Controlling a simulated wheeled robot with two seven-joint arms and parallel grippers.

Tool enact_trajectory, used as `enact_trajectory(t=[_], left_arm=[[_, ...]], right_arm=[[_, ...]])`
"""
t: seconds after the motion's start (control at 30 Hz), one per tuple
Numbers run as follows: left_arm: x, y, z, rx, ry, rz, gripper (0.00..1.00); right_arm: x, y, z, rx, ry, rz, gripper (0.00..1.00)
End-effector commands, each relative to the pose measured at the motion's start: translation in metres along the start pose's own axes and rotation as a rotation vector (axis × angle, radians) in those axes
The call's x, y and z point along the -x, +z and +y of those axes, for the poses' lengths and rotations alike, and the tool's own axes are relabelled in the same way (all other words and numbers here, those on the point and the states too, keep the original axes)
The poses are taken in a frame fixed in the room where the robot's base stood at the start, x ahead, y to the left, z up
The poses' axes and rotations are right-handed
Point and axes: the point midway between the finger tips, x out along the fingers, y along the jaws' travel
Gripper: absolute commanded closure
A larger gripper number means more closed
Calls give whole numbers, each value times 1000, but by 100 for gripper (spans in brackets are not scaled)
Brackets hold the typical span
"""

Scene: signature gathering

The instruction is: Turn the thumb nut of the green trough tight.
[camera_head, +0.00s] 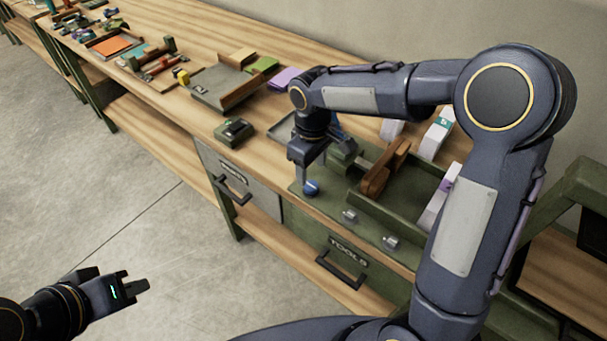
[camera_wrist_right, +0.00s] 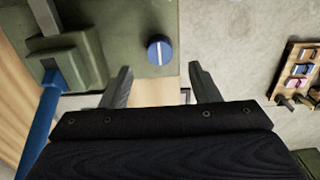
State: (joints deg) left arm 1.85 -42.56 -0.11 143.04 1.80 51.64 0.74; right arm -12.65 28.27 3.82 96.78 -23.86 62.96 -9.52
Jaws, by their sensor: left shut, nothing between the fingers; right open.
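The green trough (camera_head: 411,228) sits on the bench at the right in the head view, partly hidden by my right arm. Its thumb nut (camera_head: 311,187), a blue round knob, is at the near left corner. The right wrist view shows the nut (camera_wrist_right: 160,50) from above with a pale line across its top, on a green plate (camera_wrist_right: 135,22). My right gripper (camera_head: 303,172) is open and points down close to the nut. In the wrist view the nut shows between and beyond the fingertips (camera_wrist_right: 159,70); contact cannot be told. My left gripper (camera_head: 140,287) is shut and empty, away from the bench.
A wooden block (camera_head: 384,170) stands in the trough. Two clear knobs (camera_head: 350,215) sit along its front. A blue rod (camera_wrist_right: 38,125) and green block (camera_wrist_right: 72,62) are beside the nut. A small dark green box (camera_head: 234,131) stands left on the bench. Drawers are below.

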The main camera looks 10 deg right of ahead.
Motion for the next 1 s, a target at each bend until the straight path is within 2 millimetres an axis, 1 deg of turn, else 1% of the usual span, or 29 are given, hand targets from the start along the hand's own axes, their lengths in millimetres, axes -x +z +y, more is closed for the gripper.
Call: enact_trajectory(t=[0.03,0.1,0.3,0.47,0.67,0.7,1.0], left_arm=[[1,-1,1,0,0,0,100],[2,-1,1,0,0,0,100],[4,-2,2,0,0,0,100],[5,-2,2,0,0,0,100],[5,-2,2,0,0,0,100],[5,-2,2,0,0,0,100],[5,-2,2,0,0,0,100]], right_arm=[[-10,1,0,0,-3,-6,44],[-21,1,-1,-1,-3,-5,44],[-47,1,0,-1,-2,-3,44],[-55,0,0,-2,-1,0,44],[-56,0,0,-2,-1,0,44],[-56,0,0,-2,-1,0,45],[-55,0,0,-2,-1,1,85]])
